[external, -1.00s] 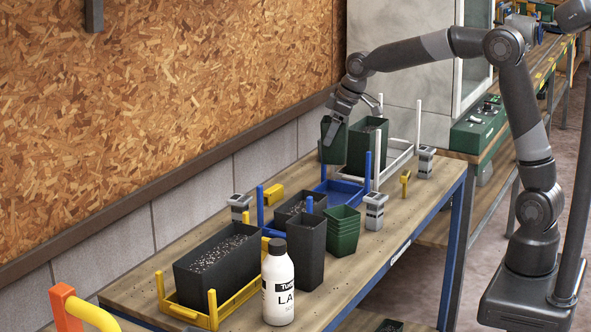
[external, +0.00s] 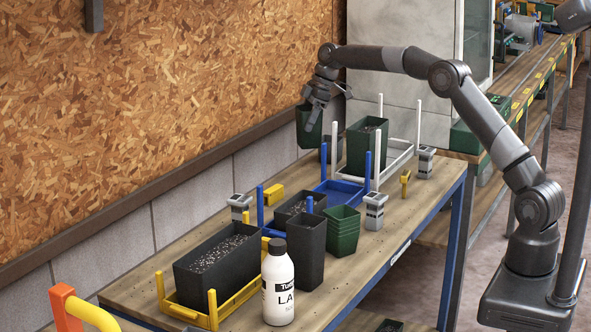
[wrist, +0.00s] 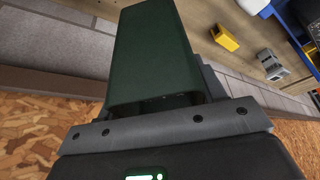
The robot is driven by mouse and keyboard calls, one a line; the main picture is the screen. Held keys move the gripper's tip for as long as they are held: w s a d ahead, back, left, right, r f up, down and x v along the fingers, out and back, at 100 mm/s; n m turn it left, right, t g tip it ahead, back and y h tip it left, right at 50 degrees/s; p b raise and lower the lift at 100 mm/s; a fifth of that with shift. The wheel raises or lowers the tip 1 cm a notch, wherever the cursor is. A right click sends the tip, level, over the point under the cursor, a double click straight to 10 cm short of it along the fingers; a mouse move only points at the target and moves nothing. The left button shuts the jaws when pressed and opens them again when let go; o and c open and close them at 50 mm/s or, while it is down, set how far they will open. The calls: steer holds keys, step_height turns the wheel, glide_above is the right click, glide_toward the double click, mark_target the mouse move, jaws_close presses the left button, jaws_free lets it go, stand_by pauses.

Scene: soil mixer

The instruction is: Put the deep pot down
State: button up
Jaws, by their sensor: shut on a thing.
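My gripper (external: 318,98) is shut on a dark green deep pot (external: 308,132) and holds it up near the board wall, left of the white rack. In the wrist view the pot (wrist: 152,52) fills the upper middle, with the gripper (wrist: 165,112) at its near end. I cannot see its inside. Another tall green pot (external: 362,152), with soil in its top, stands in the white rack (external: 398,160).
A blue tray (external: 338,190) with upright posts is in front of the white rack. Nested green pots (external: 343,232), black pots (external: 312,252), a yellow tray (external: 240,300) with a soil-filled trough (external: 200,275) and a white bottle (external: 278,290) stand nearer. The bench's right front is bare.

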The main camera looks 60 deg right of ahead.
mark_target(314, 135)
steer(key=shift+w+d+f, duration=0.1)
steer(key=shift+w+d, duration=0.05)
steer(key=shift+d, duration=0.65)
step_height(314, 135, down, 10)
steer(key=shift+d+r, duration=0.1)
steer(key=shift+r, duration=0.1)
steer(key=shift+f, duration=0.15)
steer(key=o, duration=1)
steer(key=shift+o, duration=0.2)
steer(key=shift+v, duration=2.15)
